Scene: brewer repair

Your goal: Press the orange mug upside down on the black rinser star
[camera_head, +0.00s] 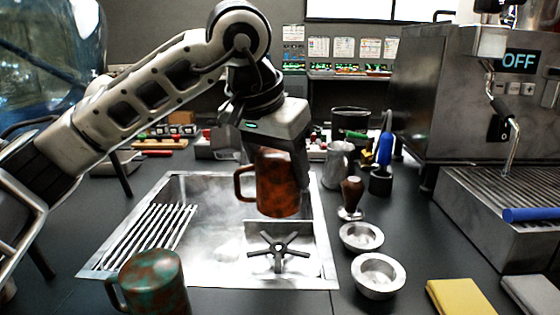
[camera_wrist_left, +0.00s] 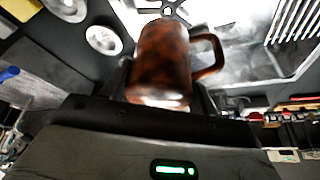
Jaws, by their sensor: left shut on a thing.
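The orange mug (camera_head: 277,184), mottled orange-brown, hangs in my left gripper (camera_head: 276,150) above the steel sink. Its handle points left in the head view. The mug also shows between the fingers in the left wrist view (camera_wrist_left: 162,60), handle to the right. I cannot tell which end is its open mouth. The black rinser star (camera_head: 279,251) lies on the rinser plate at the sink's front right, below and slightly in front of the mug, apart from it. Part of the star shows at the top of the left wrist view (camera_wrist_left: 169,10). My right gripper is not in view.
A green-brown mug (camera_head: 153,283) stands at the sink's front left, near a drying rack (camera_head: 150,238). Right of the sink are two metal bowls (camera_head: 378,275), a tamper (camera_head: 351,196) and a steel pitcher (camera_head: 338,166). An espresso machine (camera_head: 450,90) stands at right.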

